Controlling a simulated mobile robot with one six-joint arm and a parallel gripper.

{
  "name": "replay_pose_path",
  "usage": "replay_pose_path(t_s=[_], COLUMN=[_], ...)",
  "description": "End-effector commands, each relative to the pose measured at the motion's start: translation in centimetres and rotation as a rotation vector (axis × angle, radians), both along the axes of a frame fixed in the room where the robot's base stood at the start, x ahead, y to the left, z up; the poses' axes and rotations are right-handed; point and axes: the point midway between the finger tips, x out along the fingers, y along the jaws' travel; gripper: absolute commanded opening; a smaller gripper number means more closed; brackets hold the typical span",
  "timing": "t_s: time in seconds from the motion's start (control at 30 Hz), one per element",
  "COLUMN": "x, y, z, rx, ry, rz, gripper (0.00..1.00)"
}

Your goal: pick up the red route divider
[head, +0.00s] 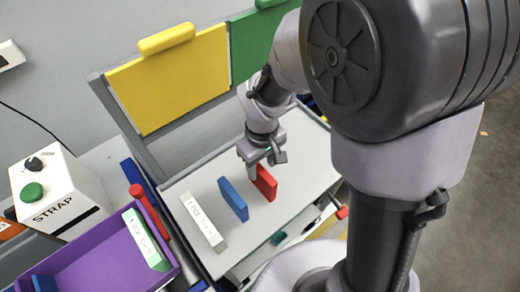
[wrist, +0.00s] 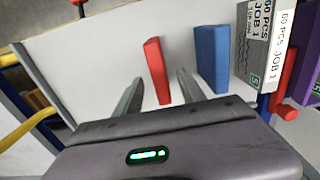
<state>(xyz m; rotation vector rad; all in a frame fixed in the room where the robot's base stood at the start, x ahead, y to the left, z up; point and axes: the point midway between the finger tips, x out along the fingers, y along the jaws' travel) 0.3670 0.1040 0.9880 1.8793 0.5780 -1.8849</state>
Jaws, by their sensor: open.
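The red route divider (head: 265,184) stands upright on edge on the pale grey plate (head: 303,150), to the right of a blue divider (head: 232,199). In the wrist view the red divider (wrist: 157,71) lies between my two finger tips, with a gap visible on both sides. My gripper (head: 262,164) is open and low over the far end of the red divider, hiding part of it in the head view. In the wrist view my gripper (wrist: 160,76) holds nothing. I cannot tell how far down the fingers reach along the divider.
A purple tray (head: 95,250) and a white STRAP box (head: 58,189) stand at left. Yellow (head: 172,78) and green (head: 258,42) panels rise behind. The plate's right part is clear.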

Motion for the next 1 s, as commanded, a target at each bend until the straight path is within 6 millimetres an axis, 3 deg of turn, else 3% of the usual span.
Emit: replay_pose_path(t_s=[0.03,0.23,0.43,0.63,0.67,0.9,1.0], x=[0.0,0.0,0.1,0.1,0.1,0.1,0.1], y=[0.0,0.0,0.1,0.1,0.1,0.1,0.1], z=[-1.1,-2.9,-6.8,-6.8,-6.8,-6.8,-6.8], rx=[0.000,0.001,0.000,0.001,0.001,0.001,0.001], ry=[0.000,-0.001,0.000,-0.002,-0.002,-0.002,-0.002], rz=[-0.001,-0.001,-0.001,-0.002,-0.002,-0.002,-0.002], gripper=[0.47,0.47,0.47,0.47,0.45,0.00,0.00])
